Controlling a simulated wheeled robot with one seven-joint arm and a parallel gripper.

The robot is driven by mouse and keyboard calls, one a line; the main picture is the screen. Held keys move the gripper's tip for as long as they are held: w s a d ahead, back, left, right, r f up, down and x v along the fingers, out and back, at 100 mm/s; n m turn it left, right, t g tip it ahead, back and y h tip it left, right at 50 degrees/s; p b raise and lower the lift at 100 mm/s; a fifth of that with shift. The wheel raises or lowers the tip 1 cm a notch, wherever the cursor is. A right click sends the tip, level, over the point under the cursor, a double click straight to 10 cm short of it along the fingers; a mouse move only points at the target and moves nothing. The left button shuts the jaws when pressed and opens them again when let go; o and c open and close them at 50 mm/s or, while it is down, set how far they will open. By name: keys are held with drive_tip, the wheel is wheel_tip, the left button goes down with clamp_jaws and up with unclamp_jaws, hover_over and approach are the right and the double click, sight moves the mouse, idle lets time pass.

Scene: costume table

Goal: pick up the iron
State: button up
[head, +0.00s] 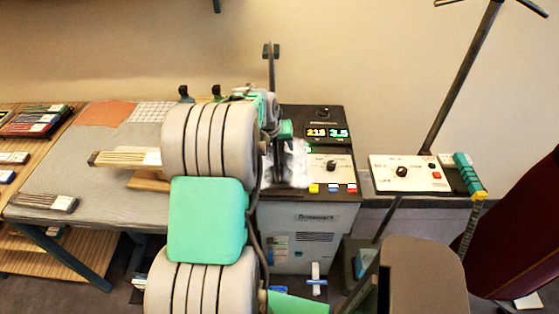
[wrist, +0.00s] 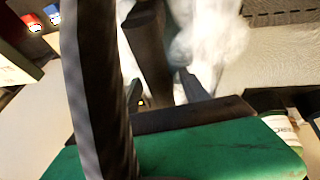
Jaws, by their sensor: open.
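I cannot make out the iron for certain in either view; my arm covers much of the middle of the head view. My gripper (head: 288,176) points down in front of the grey machine's panel, with dark fingers apart. White, cloudy stuff (head: 297,152) surrounds the fingers; I cannot tell whether it is steam or part of an object. In the wrist view the same white stuff (wrist: 208,40) lies beyond the dark gripper parts. No object is clearly held between the fingers.
A grey machine (head: 300,219) with lit displays stands behind my gripper. A white control box (head: 400,174) and a teal ribbed piece (head: 467,172) are to the right. The grey-covered table (head: 95,180) at left carries wooden pieces and cloth swatches. A dark pole (head: 462,75) rises at right.

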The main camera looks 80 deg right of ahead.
clamp_jaws()
idle(0.6)
idle(0.8)
drive_tip(key=shift+d+r, duration=0.15)
